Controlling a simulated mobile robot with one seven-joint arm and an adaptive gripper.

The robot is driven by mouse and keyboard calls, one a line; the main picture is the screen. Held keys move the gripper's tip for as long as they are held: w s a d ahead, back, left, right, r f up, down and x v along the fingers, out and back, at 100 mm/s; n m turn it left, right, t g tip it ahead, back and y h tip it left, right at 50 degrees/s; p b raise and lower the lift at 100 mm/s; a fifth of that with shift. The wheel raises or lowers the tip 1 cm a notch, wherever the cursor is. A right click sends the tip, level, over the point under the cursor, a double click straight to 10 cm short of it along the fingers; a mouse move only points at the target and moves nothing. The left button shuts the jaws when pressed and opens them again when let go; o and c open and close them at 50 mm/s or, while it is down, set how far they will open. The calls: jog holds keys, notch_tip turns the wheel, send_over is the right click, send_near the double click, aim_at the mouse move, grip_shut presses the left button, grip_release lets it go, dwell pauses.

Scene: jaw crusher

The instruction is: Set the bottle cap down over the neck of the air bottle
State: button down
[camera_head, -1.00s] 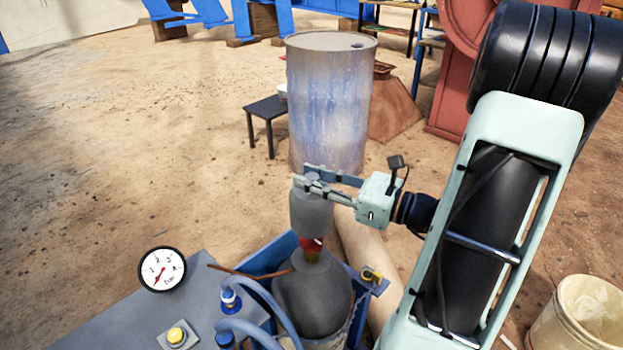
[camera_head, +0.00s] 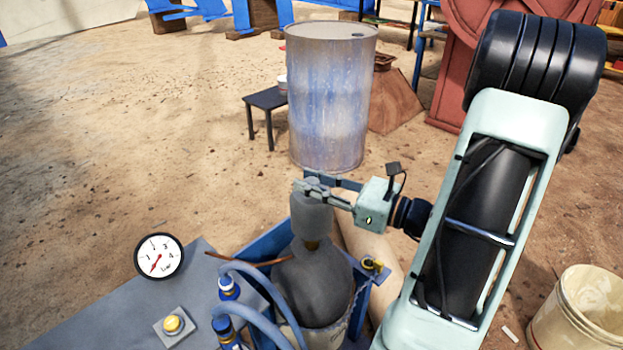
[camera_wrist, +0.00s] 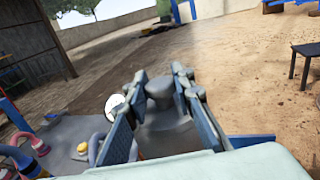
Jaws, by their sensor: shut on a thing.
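The grey bottle cap (camera_head: 313,216) is held upright by its top in my gripper (camera_head: 314,186), whose fingers are shut on it. The dark grey air bottle (camera_head: 312,283) stands below it in a blue frame. The cap sits directly above the bottle and looks in line with its neck. Its lower rim reaches the neck, where only a narrow brownish band (camera_head: 312,244) shows. I cannot tell whether the cap rests on the shoulder. In the wrist view the cap (camera_wrist: 160,90) shows between the two fingers, and the neck is hidden.
A pressure gauge (camera_head: 159,257), a yellow button (camera_head: 173,325) and blue hoses (camera_head: 260,290) lie left of the bottle. A yellow-topped fitting (camera_head: 372,265) is to its right. A rusty drum (camera_head: 331,100) and small black table (camera_head: 266,102) stand behind. A bucket (camera_head: 578,315) stands at lower right.

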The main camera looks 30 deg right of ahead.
jog(key=shift+f+b, duration=1.9)
jog(key=shift+f, duration=1.35)
jog(key=c, duration=1.6)
grip_release()
jog(key=shift+f, duration=0.1)
jog(key=v, duration=1.2)
